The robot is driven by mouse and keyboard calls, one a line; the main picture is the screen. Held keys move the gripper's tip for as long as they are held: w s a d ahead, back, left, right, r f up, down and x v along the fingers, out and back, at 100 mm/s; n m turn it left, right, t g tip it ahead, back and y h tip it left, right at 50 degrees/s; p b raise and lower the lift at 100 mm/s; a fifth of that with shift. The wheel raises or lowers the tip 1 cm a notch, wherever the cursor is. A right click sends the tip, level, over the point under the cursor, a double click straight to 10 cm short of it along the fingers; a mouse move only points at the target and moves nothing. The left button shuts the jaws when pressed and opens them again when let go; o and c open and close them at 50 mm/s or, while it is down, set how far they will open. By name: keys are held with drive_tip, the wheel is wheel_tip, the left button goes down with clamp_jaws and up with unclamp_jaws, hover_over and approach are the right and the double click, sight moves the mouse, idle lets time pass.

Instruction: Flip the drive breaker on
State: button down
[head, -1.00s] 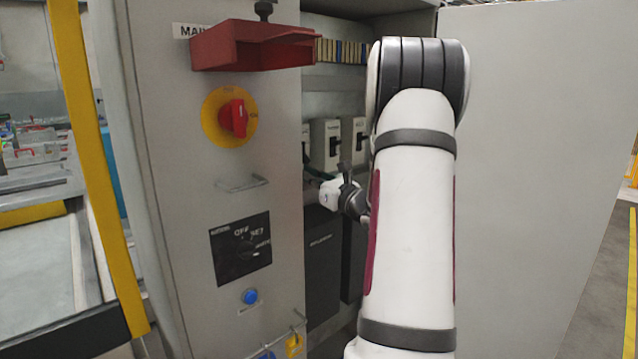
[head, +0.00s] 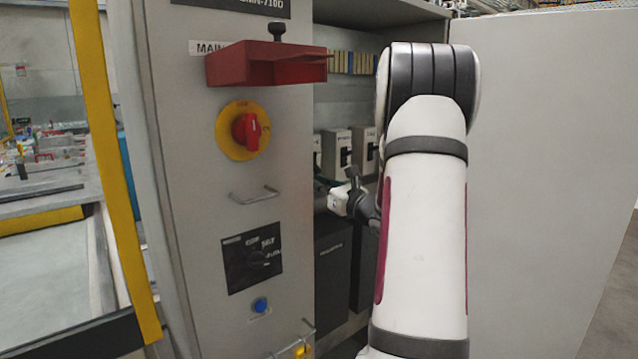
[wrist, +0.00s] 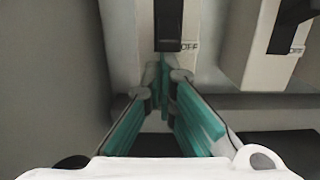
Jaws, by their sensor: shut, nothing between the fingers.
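Several pale breaker boxes with dark fronts stand in a row inside the open cabinet (head: 335,150). In the wrist view, one breaker (wrist: 140,40) with a black handle (wrist: 167,25) is straight ahead, with OFF printed beside the handle's lower end. A second breaker (wrist: 245,45) with its own black handle (wrist: 290,25) and OFF mark is to the right. I cannot read which is the drive breaker. My gripper (wrist: 164,72) is shut and empty. Its teal-padded fingertips meet just below the nearer handle; whether they touch the breaker I cannot tell. My arm hides part of the cabinet in the head view.
The cabinet's left panel carries a red rotary switch (head: 247,131) on a yellow disc, a red hood (head: 262,66), a wire handle (head: 255,196), a black selector plate (head: 252,259) and a blue button (head: 260,305). A grey door (head: 550,150) stands right of my arm.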

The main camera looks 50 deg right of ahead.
sight(317, 170)
drive_tip(key=shift+s+r+g+p, duration=0.25)
drive_tip(key=shift+g+p, duration=0.25)
drive_tip(key=shift+p, duration=0.3)
drive_tip(key=shift+s+a+r+g+y+p, duration=0.2)
drive_tip(key=shift+r+g+p, duration=0.75)
drive_tip(key=shift+p, duration=1.45)
drive_tip(key=shift+s+d+r+g+y+p, duration=0.1)
drive_tip(key=shift+s+r+g+y+p, duration=0.35)
drive_tip(key=shift+g+p, duration=1.35)
drive_tip(key=shift+s+a+r+g+y+p, duration=0.1)
drive_tip(key=shift+r+g+p, duration=0.65)
drive_tip(key=shift+p, duration=2.2)
drive_tip(key=shift+r, duration=0.2)
drive_tip(key=w+r+p+v, duration=0.1)
drive_tip(key=p+v, duration=0.4)
drive_tip(key=v, duration=0.4)
drive_tip(key=shift+s+r, duration=0.2)
drive_tip(key=shift+r, duration=0.4)
drive_tip(key=shift+d, duration=0.1)
